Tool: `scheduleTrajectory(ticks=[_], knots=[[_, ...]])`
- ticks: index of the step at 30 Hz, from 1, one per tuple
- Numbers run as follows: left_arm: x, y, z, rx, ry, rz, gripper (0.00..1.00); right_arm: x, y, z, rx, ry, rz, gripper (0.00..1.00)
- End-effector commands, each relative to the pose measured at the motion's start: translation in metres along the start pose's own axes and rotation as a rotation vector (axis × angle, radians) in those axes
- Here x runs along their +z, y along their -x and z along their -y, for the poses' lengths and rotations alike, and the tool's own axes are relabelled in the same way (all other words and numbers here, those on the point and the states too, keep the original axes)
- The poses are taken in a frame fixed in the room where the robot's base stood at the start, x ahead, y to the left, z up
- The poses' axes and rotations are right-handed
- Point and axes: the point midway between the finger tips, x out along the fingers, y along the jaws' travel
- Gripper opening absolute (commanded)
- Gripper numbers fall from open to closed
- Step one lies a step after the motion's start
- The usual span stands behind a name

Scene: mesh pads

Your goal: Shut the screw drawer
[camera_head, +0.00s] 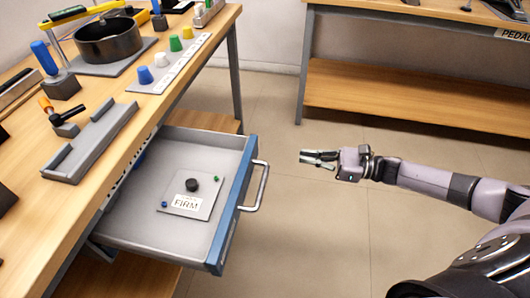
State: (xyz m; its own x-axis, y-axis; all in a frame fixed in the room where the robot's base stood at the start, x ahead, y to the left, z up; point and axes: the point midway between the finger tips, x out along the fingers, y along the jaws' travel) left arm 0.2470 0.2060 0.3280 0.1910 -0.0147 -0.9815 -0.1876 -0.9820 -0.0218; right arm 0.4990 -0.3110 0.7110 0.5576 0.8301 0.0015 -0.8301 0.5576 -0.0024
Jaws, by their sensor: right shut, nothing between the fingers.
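The drawer (145,235) is pulled out from under the left workbench. It has grey inner walls, a blue front and a silver bar handle (260,188) facing right. Inside lies a grey plate (207,207) labelled "FIRM" with a dark knob and small blue and green pieces. My right gripper (302,157) is shut and empty. It is in the air to the right of the handle, apart from it, with its fingers pointing left. My left gripper is not in view.
The wooden workbench (90,180) carries a grey tray (92,143), a black ring-shaped pot (108,42), a strip with coloured knobs (172,62) and several tools. Another bench (400,98) stands at the back right. Open floor lies between the benches.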

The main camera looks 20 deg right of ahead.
Motion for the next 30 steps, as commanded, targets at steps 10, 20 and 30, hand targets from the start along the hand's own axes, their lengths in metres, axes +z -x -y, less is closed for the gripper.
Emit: scheduleTrajectory(ticks=[10, 20, 30], knots=[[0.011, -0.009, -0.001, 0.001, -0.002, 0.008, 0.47, 0.002, -0.076, 0.001, 0.000, 0.000, 0.003, 0.00], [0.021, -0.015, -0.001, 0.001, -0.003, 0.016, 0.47, 0.000, -0.111, 0.001, -0.003, -0.002, -0.001, 0.00], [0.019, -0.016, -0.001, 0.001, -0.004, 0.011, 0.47, -0.001, -0.113, 0.001, -0.003, -0.003, -0.001, 0.00]])
